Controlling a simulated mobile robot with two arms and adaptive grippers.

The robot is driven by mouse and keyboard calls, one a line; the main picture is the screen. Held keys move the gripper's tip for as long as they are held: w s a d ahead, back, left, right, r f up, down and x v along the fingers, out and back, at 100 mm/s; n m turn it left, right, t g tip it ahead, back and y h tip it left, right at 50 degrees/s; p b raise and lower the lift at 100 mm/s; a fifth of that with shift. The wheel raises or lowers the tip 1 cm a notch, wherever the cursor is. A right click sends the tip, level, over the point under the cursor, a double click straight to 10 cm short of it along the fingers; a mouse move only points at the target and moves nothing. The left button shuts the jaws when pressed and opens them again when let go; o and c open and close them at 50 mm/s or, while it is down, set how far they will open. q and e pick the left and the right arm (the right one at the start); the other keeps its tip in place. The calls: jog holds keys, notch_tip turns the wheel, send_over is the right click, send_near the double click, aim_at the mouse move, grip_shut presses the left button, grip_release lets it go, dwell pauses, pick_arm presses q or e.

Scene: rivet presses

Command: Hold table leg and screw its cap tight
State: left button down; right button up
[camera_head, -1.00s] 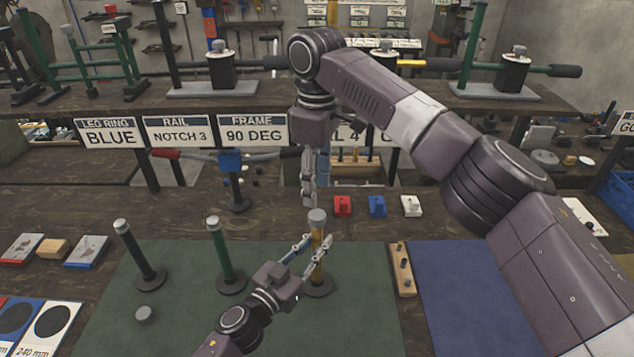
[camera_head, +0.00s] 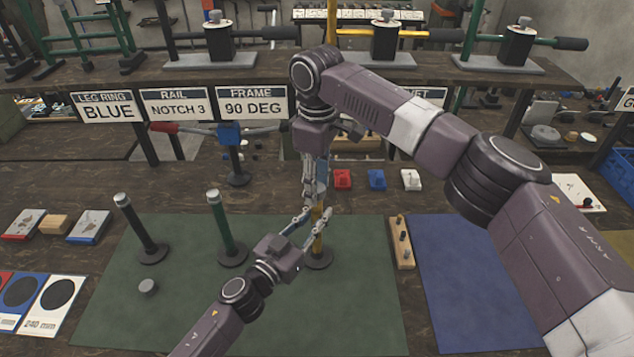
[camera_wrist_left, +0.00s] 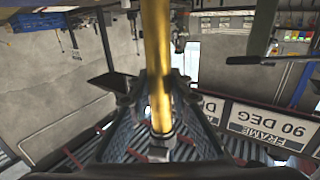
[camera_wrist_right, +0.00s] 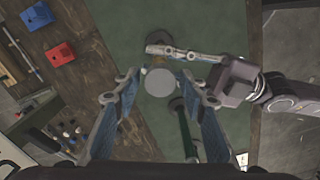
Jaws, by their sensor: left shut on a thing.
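The yellow table leg (camera_head: 318,242) stands upright on its dark round base on the green mat. My left gripper (camera_head: 316,213) is shut on the leg's upper part; the leg runs between its fingers in the left wrist view (camera_wrist_left: 156,60). My right gripper (camera_head: 315,192) points straight down over the leg's top. In the right wrist view its fingers are open on either side of the grey round cap (camera_wrist_right: 159,82), with contact unclear. In the head view the right fingers mostly hide the cap.
A green leg (camera_head: 225,228) and a black leg (camera_head: 140,230) stand to the left, with a loose grey cap (camera_head: 148,286) nearby. A wooden block with pegs (camera_head: 401,243) lies right of the yellow leg. Red, blue and white blocks (camera_head: 377,180) sit behind. The blue mat (camera_head: 470,280) is clear.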

grip_shut()
jog(key=shift+o, duration=1.8)
grip_release()
notch_tip(320, 180, up, 12)
pick_arm(q)
jog(key=c, duration=1.7)
grip_release()
